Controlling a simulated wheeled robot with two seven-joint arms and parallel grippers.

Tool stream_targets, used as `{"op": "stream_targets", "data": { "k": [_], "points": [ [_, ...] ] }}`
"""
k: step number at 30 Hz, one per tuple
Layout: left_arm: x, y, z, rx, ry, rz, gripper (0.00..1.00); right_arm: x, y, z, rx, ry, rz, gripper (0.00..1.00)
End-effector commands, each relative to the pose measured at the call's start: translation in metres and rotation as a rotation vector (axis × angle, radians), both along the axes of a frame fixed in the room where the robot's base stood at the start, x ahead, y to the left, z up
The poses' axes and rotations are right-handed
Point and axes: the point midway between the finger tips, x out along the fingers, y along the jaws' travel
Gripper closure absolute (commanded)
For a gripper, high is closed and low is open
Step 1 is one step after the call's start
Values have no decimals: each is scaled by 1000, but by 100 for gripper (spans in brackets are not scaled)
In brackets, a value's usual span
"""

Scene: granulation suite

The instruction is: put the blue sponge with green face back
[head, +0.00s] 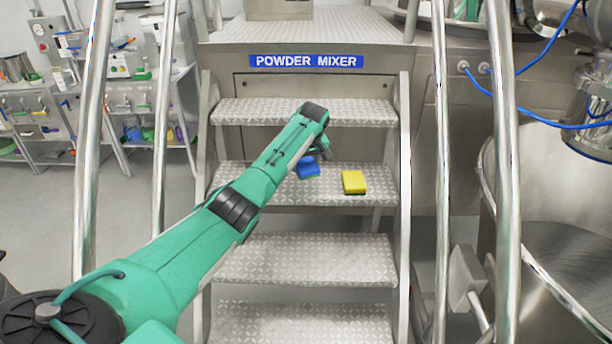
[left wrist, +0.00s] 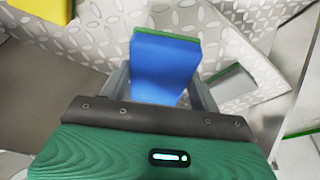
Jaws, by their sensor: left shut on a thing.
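In the head view the left gripper (head: 318,152) is mostly hidden behind my own arm. I cannot tell whether the sponge touches the tread. My right gripper is in neither view.
A yellow sponge (head: 353,182) lies on the same tread (head: 290,190), right of the blue one. Steel handrails (head: 505,150) flank the stairs below the POWDER MIXER sign (head: 306,61). A shelf rack (head: 130,110) stands at the left. The lower treads (head: 305,260) are clear.

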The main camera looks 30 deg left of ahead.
Motion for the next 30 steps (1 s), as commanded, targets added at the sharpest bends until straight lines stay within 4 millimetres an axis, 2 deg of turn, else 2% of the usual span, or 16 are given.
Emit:
{"op": "stream_targets", "data": {
  "k": [7,14,25,26,28,29,30],
  "points": [
    [0,0,-19,-1,1,0,55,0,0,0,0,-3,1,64],
    [0,-1,-51,-1,1,-1,55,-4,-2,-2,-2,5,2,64],
    [0,-1,-56,-1,0,-1,55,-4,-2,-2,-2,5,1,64],
    [0,0,-56,-1,-1,0,33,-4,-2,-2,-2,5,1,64],
    [0,0,-56,0,-1,-1,20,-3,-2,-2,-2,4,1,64],
    [0,0,-56,-1,1,-1,15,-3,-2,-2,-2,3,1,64],
    [0,0,-56,-1,1,-1,15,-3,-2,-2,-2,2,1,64]
  ]
}}
